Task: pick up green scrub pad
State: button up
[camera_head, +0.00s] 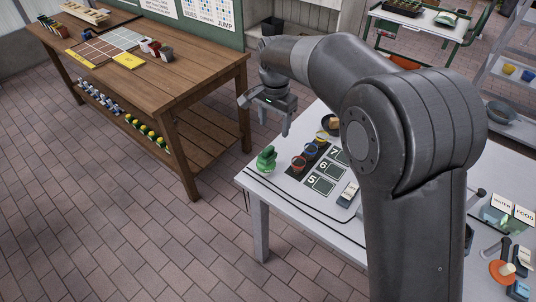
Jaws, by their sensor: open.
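A small lumpy green object (266,159) sits near the left corner of the white table (262,183). I cannot tell whether it is the green scrub pad, and no other thing here is clearly that pad. My gripper (265,116) is open, with its fingers pointing down and nothing seen between them. It hangs above the green object in the picture, apart from it, near the table's far left edge. My arm hides much of the table's right side.
Small colored cups (299,162) stand by a dark numbered board (321,186). A pale block (348,194) lies beside my arm. A wooden workbench (185,65) with a shelf stands at left, holding a yellow pad (129,61). The brick floor (110,200) at front left is clear.

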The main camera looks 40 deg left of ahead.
aim_at(267, 149)
jog(key=shift+s+a+f, duration=0.35)
jog(key=shift+a+f, duration=0.1)
jog(key=shift+a, duration=0.15)
jog(key=shift+s+a+f, duration=0.3)
jog(key=shift+a+f, duration=0.15)
jog(key=shift+a, duration=0.1)
notch_tip(267, 149, down, 5)
jog(key=shift+r, duration=0.1)
jog(key=shift+d+f, duration=0.2)
jog(key=shift+f, duration=1.3)
jog(key=shift+d+f, duration=0.2)
jog(key=shift+f, duration=1.25)
jog(key=shift+c, duration=0.3)
jog(key=c, duration=1.1)
jog(key=shift+r, duration=0.15)
